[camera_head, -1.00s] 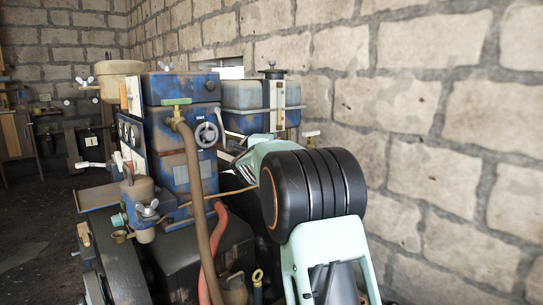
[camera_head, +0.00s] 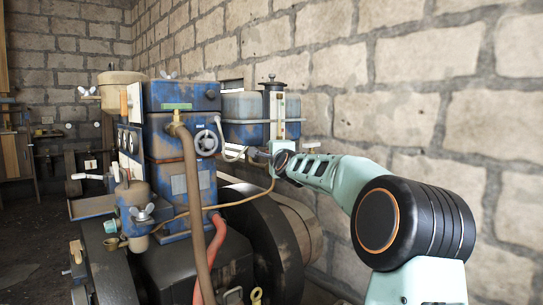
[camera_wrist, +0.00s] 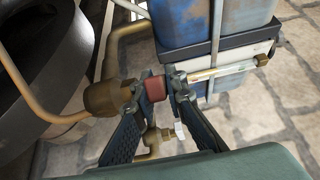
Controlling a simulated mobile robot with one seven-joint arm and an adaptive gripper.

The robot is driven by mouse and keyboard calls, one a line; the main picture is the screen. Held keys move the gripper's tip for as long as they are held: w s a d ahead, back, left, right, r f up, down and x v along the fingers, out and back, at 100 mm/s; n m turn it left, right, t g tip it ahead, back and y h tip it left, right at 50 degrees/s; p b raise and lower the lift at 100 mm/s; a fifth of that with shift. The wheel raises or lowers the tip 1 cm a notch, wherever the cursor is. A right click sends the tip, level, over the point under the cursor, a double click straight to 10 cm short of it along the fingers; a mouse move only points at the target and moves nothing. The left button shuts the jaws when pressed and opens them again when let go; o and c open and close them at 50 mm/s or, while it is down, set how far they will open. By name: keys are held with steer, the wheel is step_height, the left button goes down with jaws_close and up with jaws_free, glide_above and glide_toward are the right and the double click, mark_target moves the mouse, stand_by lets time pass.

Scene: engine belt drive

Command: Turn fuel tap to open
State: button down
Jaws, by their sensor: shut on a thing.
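The fuel tap shows in the wrist view as a brass fitting (camera_wrist: 108,97) with a small red handle (camera_wrist: 155,88), on pipework beside the blue tank (camera_wrist: 195,25). My gripper (camera_wrist: 153,90) has a fingertip on each side of the red handle and is shut on it. A second brass fitting (camera_wrist: 152,140) with a pale tip sits just below, between the fingers. In the head view my gripper (camera_head: 281,160) is at the end of the outstretched arm, below the fuel tank (camera_head: 243,106). The tap is hidden there. I cannot tell how far it is turned.
A thin copper pipe (camera_head: 235,203) runs to the gripper area. A dark flywheel (camera_head: 275,235) lies below. The stone wall (camera_head: 440,100) is close behind and right.

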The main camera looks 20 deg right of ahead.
steer(key=shift+d+n+y, duration=0.1)
steer(key=shift+n+y, duration=1.3)
steer(key=shift+y, duration=1.2)
steer(key=n+y+p, duration=0.2)
steer(key=p, duration=0.1)
steer(key=n+g+y+p, duration=0.1)
steer(key=y, duration=0.1)
steer(key=shift+r, duration=0.25)
steer(key=n+g+y+p, duration=0.1)
steer(key=n+y+p, duration=0.1)
steer(key=p, duration=0.4)
steer(key=shift+r+g+y, duration=0.15)
steer(key=shift+g+y, duration=0.25)
steer(key=shift+y, duration=0.2)
steer(key=n+p, duration=0.1)
steer(key=p, duration=0.1)
steer(key=shift+y+p, duration=0.4)
steer(key=p, duration=0.2)
steer(key=n+g+y+p, duration=0.1)
steer(key=p, duration=0.1)
steer(key=shift+a+g+p, duration=0.2)
steer(key=shift+g+p, duration=0.1)
steer(key=shift+p, duration=0.1)
steer(key=shift+f+n+g+y+p, duration=0.45)
steer(key=shift+y+p, duration=0.25)
steer(key=shift+p, duration=0.5)
